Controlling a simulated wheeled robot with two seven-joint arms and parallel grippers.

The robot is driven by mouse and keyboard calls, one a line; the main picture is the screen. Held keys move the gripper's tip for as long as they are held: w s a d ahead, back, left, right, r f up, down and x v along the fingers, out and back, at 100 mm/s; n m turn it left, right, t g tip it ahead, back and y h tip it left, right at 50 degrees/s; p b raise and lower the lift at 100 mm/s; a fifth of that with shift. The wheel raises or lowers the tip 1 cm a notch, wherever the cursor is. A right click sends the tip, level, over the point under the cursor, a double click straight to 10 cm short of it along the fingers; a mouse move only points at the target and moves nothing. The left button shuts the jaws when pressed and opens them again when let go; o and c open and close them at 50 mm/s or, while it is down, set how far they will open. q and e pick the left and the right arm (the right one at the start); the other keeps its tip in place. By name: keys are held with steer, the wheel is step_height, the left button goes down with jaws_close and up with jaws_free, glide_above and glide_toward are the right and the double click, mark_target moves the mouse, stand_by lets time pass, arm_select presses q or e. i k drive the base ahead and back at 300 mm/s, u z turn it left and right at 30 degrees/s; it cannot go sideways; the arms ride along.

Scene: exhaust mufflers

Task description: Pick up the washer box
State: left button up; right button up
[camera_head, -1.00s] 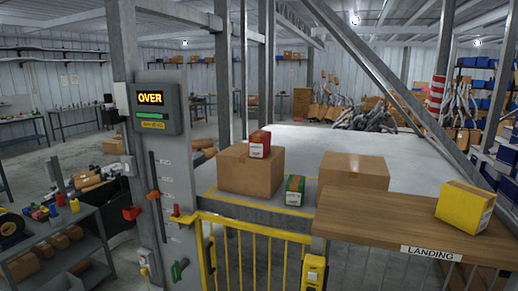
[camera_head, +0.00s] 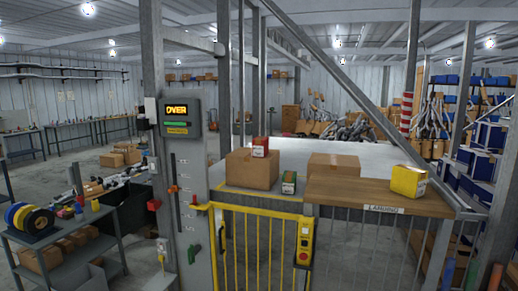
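Three small boxes show, and I cannot read which is the washer box. A red box (camera_head: 260,147) with a pale label sits on top of a large brown carton (camera_head: 252,170). A green box (camera_head: 289,183) with a pale label stands on the platform between that carton and a second brown carton (camera_head: 333,167). A yellow box (camera_head: 408,181) with a pale label sits on the wooden landing shelf (camera_head: 353,194), near its right end. Neither of my grippers is in view.
A yellow gate (camera_head: 262,212) closes the front below the platform. A grey post carries a display (camera_head: 178,109) reading "OVER" and levers below it. A diagonal beam (camera_head: 335,72) crosses above the platform. A cart with coloured reels (camera_head: 32,220) stands at left.

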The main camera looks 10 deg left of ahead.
mark_target(260, 145)
steer(key=u, duration=0.1)
steer(key=i, duration=1.35)
steer(key=u, duration=0.9)
steer(key=i, duration=2.05)
steer(key=z, duration=0.15)
